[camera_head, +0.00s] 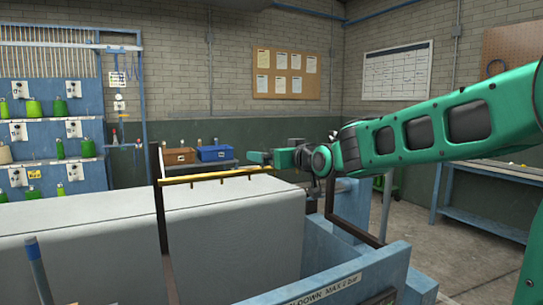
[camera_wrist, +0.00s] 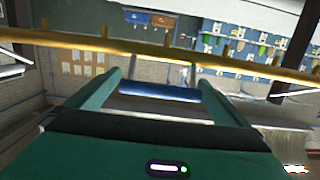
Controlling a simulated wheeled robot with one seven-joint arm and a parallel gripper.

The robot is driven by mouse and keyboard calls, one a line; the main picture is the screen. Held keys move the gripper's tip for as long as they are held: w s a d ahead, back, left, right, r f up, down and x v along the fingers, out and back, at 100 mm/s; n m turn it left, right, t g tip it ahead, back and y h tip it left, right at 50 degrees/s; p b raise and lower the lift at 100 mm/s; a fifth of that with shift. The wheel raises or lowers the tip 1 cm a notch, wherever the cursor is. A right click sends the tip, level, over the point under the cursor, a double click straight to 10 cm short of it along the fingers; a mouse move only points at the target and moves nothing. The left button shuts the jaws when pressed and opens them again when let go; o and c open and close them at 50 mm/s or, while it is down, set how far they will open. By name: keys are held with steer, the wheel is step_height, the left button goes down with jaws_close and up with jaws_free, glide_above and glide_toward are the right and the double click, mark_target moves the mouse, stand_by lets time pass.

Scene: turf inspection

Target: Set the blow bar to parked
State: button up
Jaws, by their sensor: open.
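The blow bar (camera_head: 215,175) is a yellow bar with small nozzles on a dark upright frame, above the grey turf block (camera_head: 235,220) in the head view. It also crosses the upper part of the wrist view as a yellow bar (camera_wrist: 150,48). My gripper (camera_head: 256,157) is at the bar's right end in the head view, pointing left. In the wrist view my gripper (camera_wrist: 160,75) has its fingers spread apart. A blue cylinder (camera_wrist: 160,92) shows between them; I cannot tell whether it touches either finger or belongs to the bar.
A blue machine frame (camera_head: 365,270) with a lettered label stands in front. A brown bin (camera_head: 180,156) and a blue bin (camera_head: 215,153) sit behind the bar. A blue rack with green bottles (camera_head: 60,149) stands left, and a workbench (camera_head: 490,176) right.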

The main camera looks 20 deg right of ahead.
steer(key=v, duration=0.9)
steer(key=shift+s, duration=0.2)
steer(key=shift+d, duration=0.15)
